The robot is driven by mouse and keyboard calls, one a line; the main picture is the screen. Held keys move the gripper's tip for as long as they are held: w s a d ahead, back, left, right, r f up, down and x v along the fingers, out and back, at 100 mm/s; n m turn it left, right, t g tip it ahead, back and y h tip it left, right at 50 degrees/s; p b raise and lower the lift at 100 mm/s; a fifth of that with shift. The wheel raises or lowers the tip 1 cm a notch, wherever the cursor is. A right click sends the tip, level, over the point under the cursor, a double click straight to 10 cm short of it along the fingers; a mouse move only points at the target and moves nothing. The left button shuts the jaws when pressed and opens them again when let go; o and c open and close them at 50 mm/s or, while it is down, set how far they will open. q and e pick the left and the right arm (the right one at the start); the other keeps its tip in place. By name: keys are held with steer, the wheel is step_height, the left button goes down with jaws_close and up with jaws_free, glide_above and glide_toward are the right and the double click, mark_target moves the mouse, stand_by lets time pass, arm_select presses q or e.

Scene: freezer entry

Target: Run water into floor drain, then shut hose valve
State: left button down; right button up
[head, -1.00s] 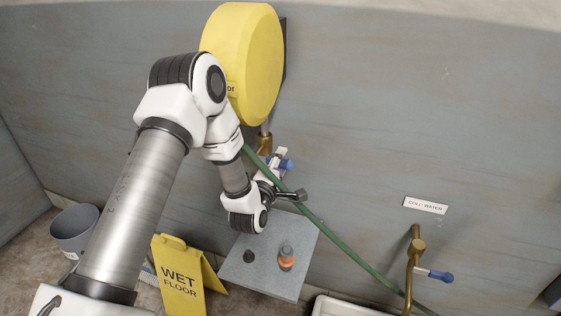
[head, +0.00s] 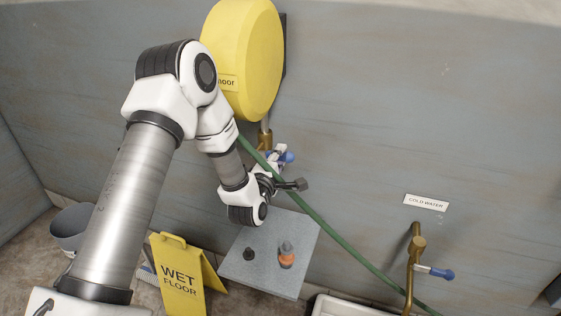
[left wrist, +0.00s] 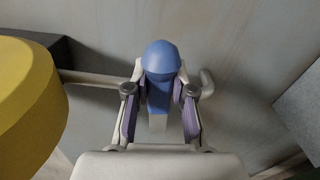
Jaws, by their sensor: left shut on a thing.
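A blue valve handle (head: 288,157) sits by the brass valve (head: 264,138) under the yellow hose reel (head: 246,55) on the wall. My left gripper (head: 277,158) reaches up to it from below. In the left wrist view the handle (left wrist: 160,62) stands between the two purple finger pads of my gripper (left wrist: 160,108), which is shut on it. The green hose (head: 335,230) runs down to the right past my wrist. I cannot make out the floor drain. My right gripper is not in view.
A grey slab (head: 235,269) below my gripper bears a small dark piece (head: 249,253) and an orange-banded grey piece (head: 286,259). A yellow wet-floor sign (head: 179,278) and grey bucket (head: 68,229) stand left. A cold-water tap (head: 417,245) with blue handle and a white basin (head: 345,306) are right.

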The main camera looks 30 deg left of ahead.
arm_select(q)
steer(key=r+n+b, duration=0.1)
steer(key=n, duration=0.1)
steer(key=r+n+b, duration=0.1)
steer(key=n+b, duration=0.1)
steer(key=shift+s+a, duration=0.1)
steer(key=shift+a, duration=0.25)
steer(key=shift+s+a+r+n+b, duration=0.1)
steer(key=shift+a+r+n+b, duration=0.2)
steer(key=shift+r+n+b, duration=0.45)
steer(key=shift+s+a+r+n+b, duration=0.1)
steer(key=shift+a+r+n+b, duration=0.15)
steer(key=shift+n+b, duration=0.5)
steer(key=shift+n, duration=0.3)
steer(key=c, duration=1.1)
jaws_free()
steer(key=shift+o, duration=0.7)
steer(key=shift+r, duration=0.1)
steer(key=v, duration=0.7)
steer(key=shift+s, duration=0.25)
